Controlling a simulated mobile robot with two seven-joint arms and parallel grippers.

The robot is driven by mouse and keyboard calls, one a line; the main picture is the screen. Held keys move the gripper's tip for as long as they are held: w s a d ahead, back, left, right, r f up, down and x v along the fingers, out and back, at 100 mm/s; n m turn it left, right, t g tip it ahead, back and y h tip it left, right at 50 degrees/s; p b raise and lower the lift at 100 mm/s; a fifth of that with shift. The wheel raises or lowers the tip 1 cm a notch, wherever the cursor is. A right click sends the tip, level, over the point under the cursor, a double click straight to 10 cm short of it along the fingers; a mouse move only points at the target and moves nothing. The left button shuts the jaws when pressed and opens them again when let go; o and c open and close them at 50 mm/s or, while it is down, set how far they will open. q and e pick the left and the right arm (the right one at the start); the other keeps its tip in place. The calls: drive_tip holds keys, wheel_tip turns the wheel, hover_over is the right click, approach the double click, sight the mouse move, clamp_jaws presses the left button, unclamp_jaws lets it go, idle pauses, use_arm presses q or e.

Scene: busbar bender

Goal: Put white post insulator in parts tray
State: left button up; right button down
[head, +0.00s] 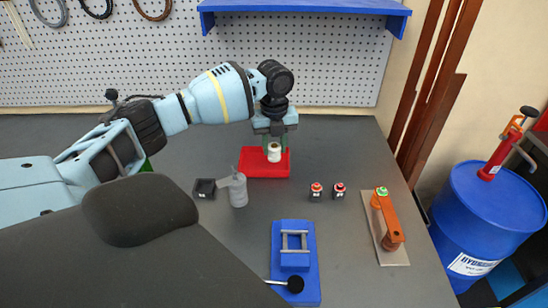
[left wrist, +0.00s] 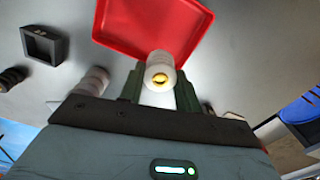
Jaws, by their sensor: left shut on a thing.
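The white post insulator (head: 274,152) is held between the fingers of my left gripper (head: 274,145), which is shut on it. In the head view it appears over the red parts tray (head: 250,170). In the left wrist view the insulator (left wrist: 160,72) shows its end with a brass-coloured centre, between the green fingers (left wrist: 160,88). The red tray (left wrist: 110,25) lies beyond it there, and the insulator overlaps the tray's near edge in the picture. I cannot tell its exact height above the tray. My right gripper is not in view.
Two small red- and green-topped parts (head: 327,190) stand to the right. A blue drum (head: 480,220) stands beside the table.

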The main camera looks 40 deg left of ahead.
sight(274, 159)
use_arm(q)
drive_tip(key=shift+f, duration=2.4)
drive_tip(key=shift+f, duration=0.15)
drive_tip(key=o, duration=0.8)
drive_tip(key=shift+o, duration=0.2)
wheel_tip(274, 159, up, 12)
drive_tip(key=shift+r, duration=0.15)
